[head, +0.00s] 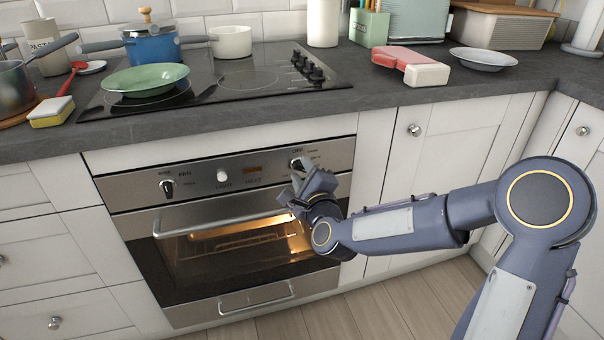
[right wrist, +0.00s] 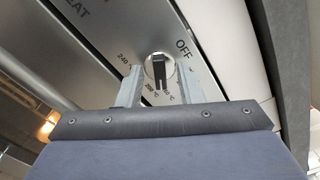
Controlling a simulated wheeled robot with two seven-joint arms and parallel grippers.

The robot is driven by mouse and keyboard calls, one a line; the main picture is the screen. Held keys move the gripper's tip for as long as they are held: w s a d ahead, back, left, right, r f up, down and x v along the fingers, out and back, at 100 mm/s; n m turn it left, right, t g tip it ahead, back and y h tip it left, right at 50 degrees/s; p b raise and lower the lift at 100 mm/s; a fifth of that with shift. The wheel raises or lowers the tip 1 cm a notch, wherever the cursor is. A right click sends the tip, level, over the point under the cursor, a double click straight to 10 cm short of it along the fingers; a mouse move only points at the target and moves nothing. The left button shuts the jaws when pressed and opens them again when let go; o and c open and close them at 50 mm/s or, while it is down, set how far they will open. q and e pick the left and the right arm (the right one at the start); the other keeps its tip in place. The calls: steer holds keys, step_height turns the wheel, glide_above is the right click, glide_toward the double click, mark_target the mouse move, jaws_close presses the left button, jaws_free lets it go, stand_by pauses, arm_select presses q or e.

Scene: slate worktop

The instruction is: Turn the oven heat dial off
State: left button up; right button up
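The heat dial (head: 297,163) is at the right end of the steel oven's control panel, below the word OFF. In the right wrist view the dial (right wrist: 158,70) is a round silver knob with a black grip bar, with OFF at its upper right and temperature marks around it. The bar's exact setting is hard to tell. My right gripper (head: 302,178) is at the dial. Its fingers (right wrist: 160,82) are open, one on each side of the knob, with gaps to the black bar. My left gripper is out of view.
The oven (head: 215,225) is lit inside and its door is shut, with a bar handle (head: 222,226) below the panel. Another dial (head: 167,187) and a white knob (head: 222,176) sit left. The worktop edge (head: 380,101) overhangs above. Pans stand on the hob.

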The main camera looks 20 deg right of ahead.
steer(key=shift+w, duration=0.1)
jaws_close()
stand_by(0.4)
